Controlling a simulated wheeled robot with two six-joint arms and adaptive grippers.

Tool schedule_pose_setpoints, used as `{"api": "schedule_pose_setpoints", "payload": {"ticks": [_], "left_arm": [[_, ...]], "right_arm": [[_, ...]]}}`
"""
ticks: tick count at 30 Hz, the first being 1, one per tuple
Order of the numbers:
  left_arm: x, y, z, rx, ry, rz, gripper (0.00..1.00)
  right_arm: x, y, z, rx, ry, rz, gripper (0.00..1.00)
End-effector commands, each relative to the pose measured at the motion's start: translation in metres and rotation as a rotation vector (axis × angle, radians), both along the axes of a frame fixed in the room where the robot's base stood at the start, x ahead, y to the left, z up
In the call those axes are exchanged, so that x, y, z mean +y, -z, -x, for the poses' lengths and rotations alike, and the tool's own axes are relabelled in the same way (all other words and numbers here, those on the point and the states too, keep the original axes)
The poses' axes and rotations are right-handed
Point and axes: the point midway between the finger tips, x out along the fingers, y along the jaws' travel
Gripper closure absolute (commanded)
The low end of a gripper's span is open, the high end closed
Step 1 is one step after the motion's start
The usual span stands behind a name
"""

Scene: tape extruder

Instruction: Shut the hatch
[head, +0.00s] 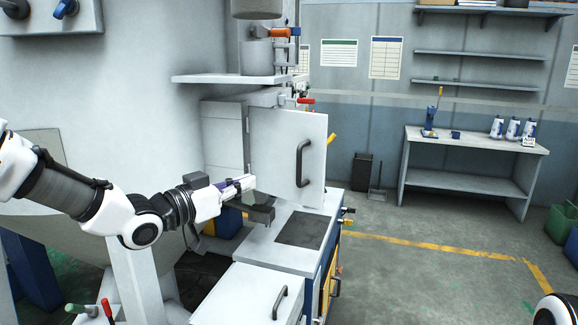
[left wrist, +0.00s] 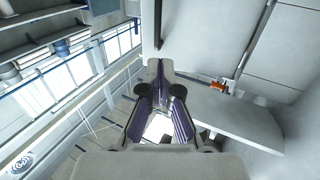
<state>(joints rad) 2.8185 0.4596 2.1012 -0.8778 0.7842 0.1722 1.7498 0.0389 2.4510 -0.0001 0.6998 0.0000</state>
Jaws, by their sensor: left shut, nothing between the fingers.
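The hatch (head: 275,150) is a pale grey panel with a dark curved handle (head: 303,163). It stands swung out from the machine housing (head: 222,140), above the counter. My left gripper (head: 251,182) is shut and empty, close to the hatch's lower left edge in the head view; I cannot tell whether it touches. In the left wrist view, the shut fingers (left wrist: 161,90) point toward a pale panel (left wrist: 205,35) with a dark bar, which looks like the hatch and its handle.
A grey counter (head: 262,248) with a dark plate (head: 301,230) lies below the hatch. A lower cabinet with a handle (head: 280,303) stands in front.

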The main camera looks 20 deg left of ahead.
Motion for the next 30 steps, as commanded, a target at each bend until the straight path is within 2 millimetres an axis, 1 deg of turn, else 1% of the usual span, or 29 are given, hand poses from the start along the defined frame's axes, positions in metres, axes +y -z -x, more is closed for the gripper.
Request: {"api": "schedule_pose_setpoints", "payload": {"ticks": [1, 9, 12, 15, 20, 30], "left_arm": [[-0.005, -0.002, -0.01, 0.003, 0.0, -0.009, 1.0], [-0.035, -0.002, -0.062, 0.003, 0.002, -0.006, 1.0], [-0.043, -0.002, -0.079, 0.003, 0.0, -0.004, 1.0], [-0.049, -0.002, -0.091, 0.002, 0.0, -0.002, 1.0], [-0.054, 0.001, -0.099, 0.002, -0.001, -0.001, 1.0], [-0.054, 0.001, -0.099, 0.002, -0.003, -0.001, 1.0]], "right_arm": [[0.0, -0.007, 0.0, 0.0, 0.001, 0.0, 0.6], [0.0, -0.026, 0.0, -0.002, 0.001, 0.0, 0.6], [0.0, -0.034, 0.0, -0.002, 0.001, 0.0, 0.6], [0.0, -0.039, 0.0, -0.002, 0.001, 0.0, 0.6], [0.0, -0.041, 0.0, -0.001, 0.001, 0.0, 0.6], [0.0, -0.04, 0.0, -0.001, 0.001, 0.0, 0.6]]}}
